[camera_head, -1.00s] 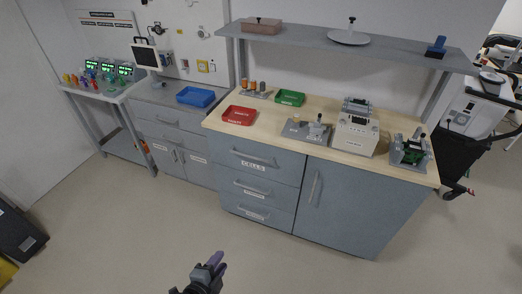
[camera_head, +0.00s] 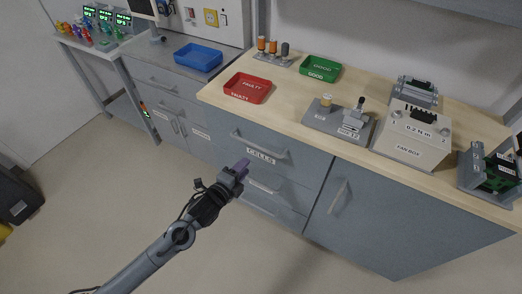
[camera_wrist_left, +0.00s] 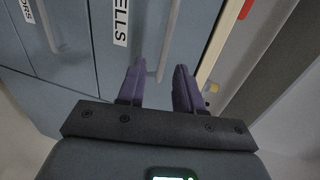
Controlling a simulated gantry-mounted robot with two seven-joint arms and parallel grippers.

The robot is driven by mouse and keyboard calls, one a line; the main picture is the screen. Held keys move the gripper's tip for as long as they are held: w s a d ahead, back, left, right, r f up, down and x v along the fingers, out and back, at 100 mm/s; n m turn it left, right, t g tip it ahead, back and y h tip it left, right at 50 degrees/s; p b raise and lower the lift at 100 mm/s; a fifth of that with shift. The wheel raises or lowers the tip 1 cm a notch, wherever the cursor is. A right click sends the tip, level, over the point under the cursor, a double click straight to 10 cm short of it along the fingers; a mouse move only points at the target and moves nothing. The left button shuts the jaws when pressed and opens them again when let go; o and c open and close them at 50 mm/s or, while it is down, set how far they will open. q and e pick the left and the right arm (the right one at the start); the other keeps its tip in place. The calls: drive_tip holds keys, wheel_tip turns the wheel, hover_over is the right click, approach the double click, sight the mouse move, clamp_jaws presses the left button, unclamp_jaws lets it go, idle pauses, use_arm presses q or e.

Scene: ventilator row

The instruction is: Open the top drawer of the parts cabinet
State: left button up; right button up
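The parts cabinet (camera_head: 318,165) is blue-grey with a light wooden top. Its top drawer (camera_head: 225,140), labelled CELLS, is closed and has a bar handle (camera_head: 258,147). My left gripper (camera_head: 241,166) is in front of the drawer, just below and left of the handle in the head view. In the left wrist view its two purple fingers (camera_wrist_left: 158,85) are apart and empty. The handle (camera_wrist_left: 169,38) shows beyond them, lined up with the gap; I see no contact. My right gripper is in neither view.
Two lower drawers sit under the top one, and a door with a handle (camera_head: 340,197) is to their right. On the worktop are a red tray (camera_head: 247,88), a green tray (camera_head: 320,68) and a fan box (camera_head: 411,134). The floor before the cabinet is clear.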

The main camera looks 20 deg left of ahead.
sight(259, 148)
use_arm(q)
drive_tip(key=x, duration=0.4)
drive_tip(key=r+x, duration=0.1)
drive_tip(key=x, duration=0.6)
drive_tip(key=shift+w+b, duration=0.3)
drive_tip(key=shift+w, duration=0.2)
drive_tip(key=shift+c, duration=0.3)
clamp_jaws()
